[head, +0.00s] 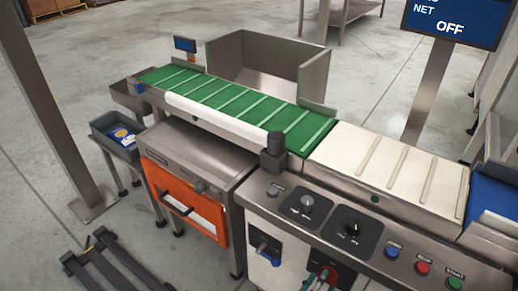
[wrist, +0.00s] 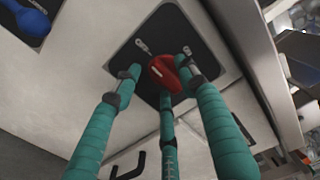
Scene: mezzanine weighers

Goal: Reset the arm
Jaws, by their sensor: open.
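The rest of the arm is out of view.
A blue switch handle (head: 264,249) is left of my gripper. Above are dials (head: 306,203) and blue, red and green buttons (head: 423,268). Green (head: 235,105) and white (head: 385,160) conveyors run behind. An orange-fronted cabinet (head: 185,205) stands left; a display (head: 450,20) reads OFF.

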